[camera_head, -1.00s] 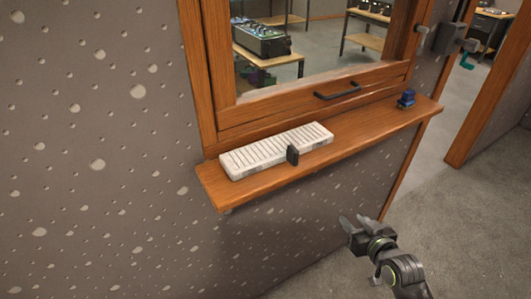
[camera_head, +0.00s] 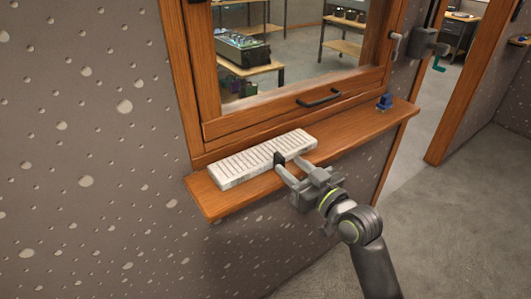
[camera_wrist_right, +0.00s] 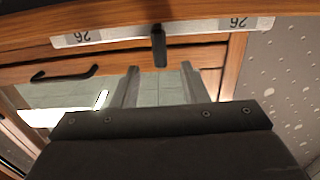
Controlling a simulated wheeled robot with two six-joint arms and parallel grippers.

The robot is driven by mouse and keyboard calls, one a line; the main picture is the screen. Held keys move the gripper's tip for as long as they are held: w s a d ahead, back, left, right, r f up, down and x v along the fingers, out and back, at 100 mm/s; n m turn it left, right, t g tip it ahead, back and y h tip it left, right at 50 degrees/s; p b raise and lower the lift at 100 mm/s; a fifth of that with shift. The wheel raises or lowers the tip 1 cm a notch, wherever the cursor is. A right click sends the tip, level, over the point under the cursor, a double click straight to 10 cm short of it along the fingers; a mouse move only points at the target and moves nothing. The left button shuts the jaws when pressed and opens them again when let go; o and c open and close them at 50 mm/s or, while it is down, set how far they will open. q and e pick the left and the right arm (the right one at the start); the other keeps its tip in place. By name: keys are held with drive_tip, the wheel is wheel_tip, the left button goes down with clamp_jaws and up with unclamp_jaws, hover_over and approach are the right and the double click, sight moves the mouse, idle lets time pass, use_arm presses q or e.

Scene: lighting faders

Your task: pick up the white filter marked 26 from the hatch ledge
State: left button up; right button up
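The white slatted filter (camera_head: 240,166) lies flat on the wooden hatch ledge (camera_head: 347,138), with a small black tab (camera_head: 279,158) standing at its front edge. In the right wrist view the filter (camera_wrist_right: 110,36) shows edge-on and upside down, with 26 printed near both ends and the tab (camera_wrist_right: 159,48) at its middle. My right gripper (camera_head: 287,164) is at the ledge's front, its two fingers apart and pointing at the tab. In the wrist view the tab lies between the finger lines, just beyond the tips, with no visible contact. My left gripper is not in view.
A blue object (camera_head: 385,101) sits on the ledge's right end. A black handle (camera_head: 318,97) is on the hatch frame above the ledge. Speckled wall is on the left; open carpet and a doorway are on the right.

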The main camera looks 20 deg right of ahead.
sight(285, 160)
drive_tip(key=x, duration=0.3)
drive_tip(key=shift+w+p, duration=0.25)
drive_tip(key=shift+p, duration=0.05)
drive_tip(key=p+x, duration=0.2)
drive_tip(key=x, duration=0.2)
drive_tip(key=shift+w+a+f, duration=0.1)
drive_tip(key=shift+w+a, duration=0.05)
drive_tip(key=shift+a, duration=0.05)
drive_tip(key=shift+w+a+f, duration=0.1)
drive_tip(key=shift+w+a, duration=0.05)
drive_tip(key=shift+w, duration=0.2)
clamp_jaws()
